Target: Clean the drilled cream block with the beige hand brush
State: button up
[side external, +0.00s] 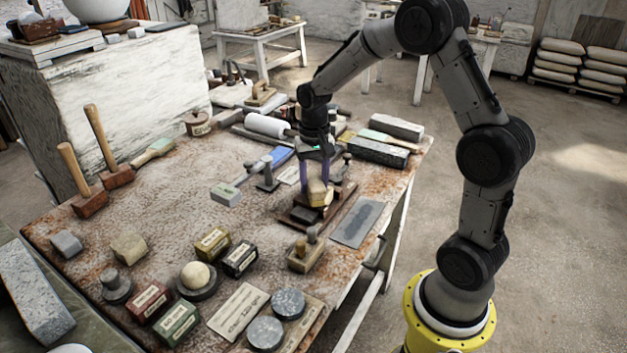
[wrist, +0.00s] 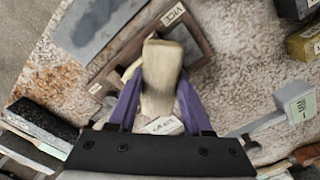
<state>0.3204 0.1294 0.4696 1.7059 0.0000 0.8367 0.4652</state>
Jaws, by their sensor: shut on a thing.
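My gripper (side external: 317,181) has its two purple fingers closed around a beige wooden piece, which looks like the hand brush (side external: 319,197). The wrist view shows my gripper (wrist: 155,95) with the brush (wrist: 160,75) upright between the fingers. The brush is over a dark brown wooden frame (side external: 344,207) labelled VICE, which also shows in the wrist view (wrist: 173,15). No holes can be made out, and I cannot tell whether brush and block touch.
A dark grey slab (side external: 358,222) lies right of the frame near the table edge. A grey-headed hammer (side external: 226,193) and small posts are close on the left. The table's left middle is fairly clear.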

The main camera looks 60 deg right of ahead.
aim_at(310, 171)
jog(key=shift+w+d, duration=1.55)
jog(key=shift+s+a, duration=1.55)
jog(key=shift+w+d+r, duration=0.75)
jog(key=shift+w+d, duration=0.05)
